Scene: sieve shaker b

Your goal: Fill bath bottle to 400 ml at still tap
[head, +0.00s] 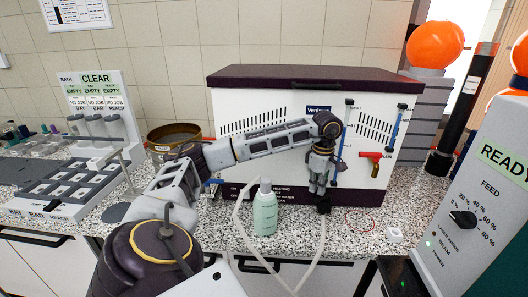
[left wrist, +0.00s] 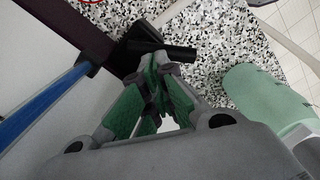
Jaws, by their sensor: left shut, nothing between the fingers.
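The bath bottle (head: 265,212), pale green with a white top, stands upright on the speckled counter in front of the still (head: 270,105). Its fill level cannot be read. It also shows at the right of the left wrist view (left wrist: 255,100). My left gripper (head: 320,190) points down at the still's front, right of the bottle and apart from it. Its green-padded fingers (left wrist: 150,90) are shut and empty. A black fitting (head: 324,205) is just below the fingertips; I cannot tell whether they touch it. My right gripper is out of view.
A pale hose (head: 321,240) loops down around the bottle's area. A red-handled valve (head: 373,160) and blue tubes (head: 397,125) are on the still's front. A grey rack (head: 65,185) stands left, a brass-coloured pan (head: 175,135) behind my arm, and a feed control box (head: 475,200) right.

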